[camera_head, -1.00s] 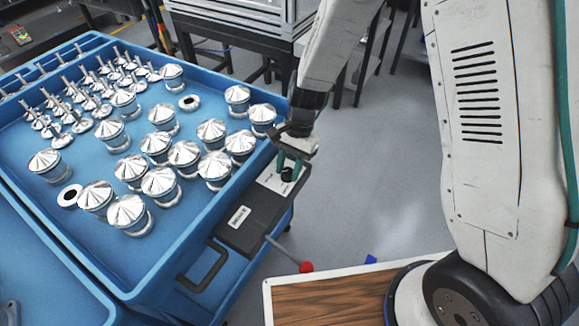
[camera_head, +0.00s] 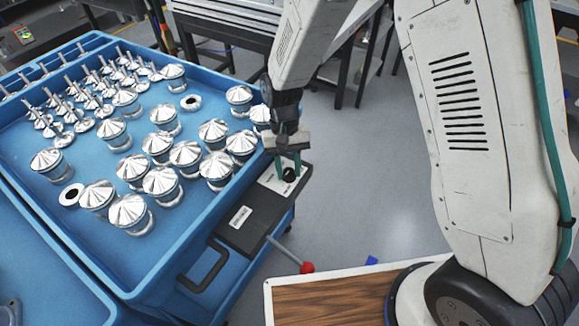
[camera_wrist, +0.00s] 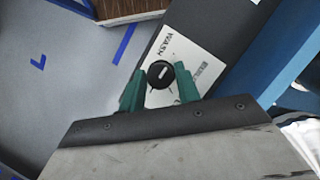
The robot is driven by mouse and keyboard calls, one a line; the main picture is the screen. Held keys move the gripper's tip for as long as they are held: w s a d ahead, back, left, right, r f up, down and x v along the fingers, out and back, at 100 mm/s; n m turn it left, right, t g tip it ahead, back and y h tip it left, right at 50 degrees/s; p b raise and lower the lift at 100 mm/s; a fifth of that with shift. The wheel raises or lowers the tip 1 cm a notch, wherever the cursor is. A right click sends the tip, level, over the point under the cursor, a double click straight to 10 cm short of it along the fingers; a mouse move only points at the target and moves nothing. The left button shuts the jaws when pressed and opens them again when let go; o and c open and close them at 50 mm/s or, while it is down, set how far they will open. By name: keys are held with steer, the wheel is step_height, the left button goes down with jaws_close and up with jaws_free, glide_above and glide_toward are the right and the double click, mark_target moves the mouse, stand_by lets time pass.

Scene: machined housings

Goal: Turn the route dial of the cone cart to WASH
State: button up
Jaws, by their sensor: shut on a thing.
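The cone cart (camera_head: 130,283) is a blue cart at the left, with a dark panel on its near right side. The route dial (camera_head: 289,174) is a small black knob on a white label plate at the panel's far end. In the wrist view the dial (camera_wrist: 160,74) has a short white mark, and the plate (camera_wrist: 176,48) reads WASH near one edge. A second word is partly readable; where the mark points is unclear. My gripper (camera_head: 288,166) has its green fingers on both sides of the dial, shut on it; the fingers also show in the wrist view (camera_wrist: 159,80).
Shiny metal cones (camera_head: 160,182) and thin stemmed parts stand in the cart's tray. A wood-topped surface (camera_head: 330,298) is at the lower middle. Grey floor lies open to the right.

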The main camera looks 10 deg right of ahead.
steer(key=shift+n, duration=0.3)
steer(key=o, duration=1)
steer(key=shift+c, duration=0.2)
steer(key=v, duration=0.7)
steer(key=shift+r, duration=0.4)
steer(key=shift+a, duration=0.1)
